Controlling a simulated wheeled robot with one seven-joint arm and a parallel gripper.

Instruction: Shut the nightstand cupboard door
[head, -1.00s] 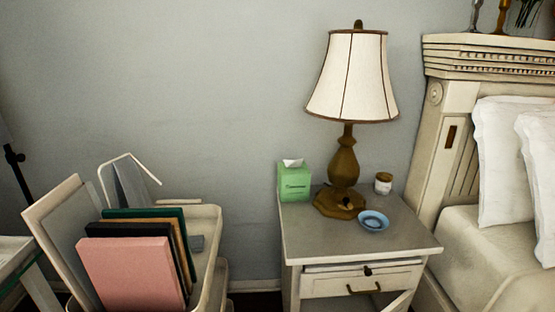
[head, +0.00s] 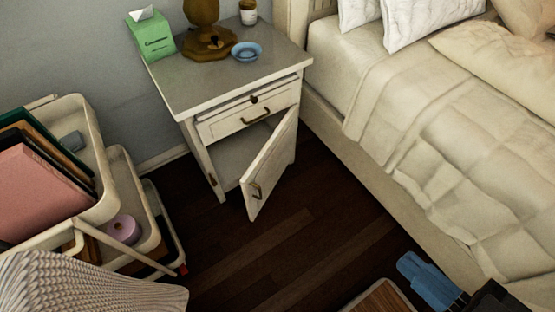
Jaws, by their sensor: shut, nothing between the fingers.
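The nightstand (head: 172,93) stands against the wall beside the bed. Its cupboard door (head: 271,168) is hinged on the right and stands wide open, swung out over the floor. The door's handle (head: 256,190) shows near its free edge. The cupboard's inside (head: 230,155) is partly visible behind the door. The drawer (head: 248,112) above looks nearly closed. My gripper (head: 408,264), with blue fingers, is at the lower right. It is shut and empty, apart from the door, with floor between them.
A cart (head: 118,190) with books stands at the left. The bed (head: 365,195) bounds the right. Dark wooden floor (head: 300,235) lies clear in front of the door. A wood-topped item (head: 383,298) is at the bottom edge. A lamp, green tissue box (head: 151,38) and blue dish (head: 246,51) sit on the nightstand.

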